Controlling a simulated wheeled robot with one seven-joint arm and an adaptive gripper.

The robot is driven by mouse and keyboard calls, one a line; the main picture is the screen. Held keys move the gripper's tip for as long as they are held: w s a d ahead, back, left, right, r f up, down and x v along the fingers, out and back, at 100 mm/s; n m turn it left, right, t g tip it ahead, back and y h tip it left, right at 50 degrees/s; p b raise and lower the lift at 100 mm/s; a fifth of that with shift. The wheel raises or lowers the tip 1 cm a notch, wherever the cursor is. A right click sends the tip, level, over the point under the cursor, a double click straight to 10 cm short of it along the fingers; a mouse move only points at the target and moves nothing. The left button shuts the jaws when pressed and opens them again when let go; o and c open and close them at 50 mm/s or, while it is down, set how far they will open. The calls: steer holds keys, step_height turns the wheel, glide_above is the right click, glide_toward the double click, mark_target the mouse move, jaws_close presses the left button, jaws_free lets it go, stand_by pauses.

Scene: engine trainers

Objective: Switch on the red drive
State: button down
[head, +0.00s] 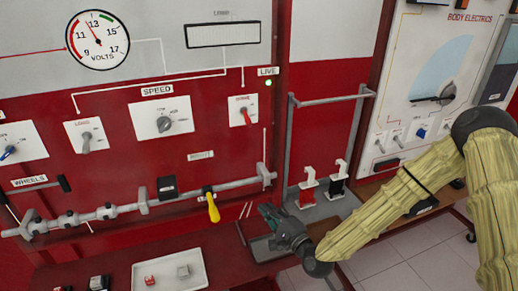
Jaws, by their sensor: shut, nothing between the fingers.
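The red drive switch (245,116) is a small red-handled knob on a white plate on the red panel, right of the "SPEED" knob. Its handle is tilted, with the lower end toward the right. The plate's small label is hard to read. My gripper (267,213) is dark teal and shut with nothing in it. It is below and slightly right of the switch, apart from it, low in front of the panel near the shaft's right end. My yellow-sleeved arm reaches in from the right.
A grey shaft with a yellow handle (212,207) runs along the panel's lower part. A grey rail frame (288,140) stands right of the switch, with red and black terminals (308,190) beneath. A white tray (200,256) sits below.

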mark_target(247, 118)
steer(key=w+d+r+m+t, duration=0.2)
steer(key=r, duration=0.5)
steer(key=w+d+r+m+t+y, duration=0.1)
steer(key=w+d+r+m+t, duration=0.1)
steer(key=r, duration=0.6)
steer(key=shift+w+m+t, duration=0.4)
steer(key=shift+w+t, duration=0.2)
steer(key=shift+w, duration=0.1)
steer(key=shift+d, duration=0.1)
steer(key=p+x, duration=0.5)
steer(key=x, duration=0.5)
steer(key=shift+r, duration=0.3)
steer(key=shift+s+a+r+p, duration=0.45)
steer(key=shift+a+r+p, duration=0.1)
steer(key=shift+a, duration=0.1)
steer(key=shift+s+a+r+p, duration=0.5)
steer(key=shift+a+p, duration=0.05)
steer(key=shift+a, duration=0.1)
steer(key=shift+r, duration=0.15)
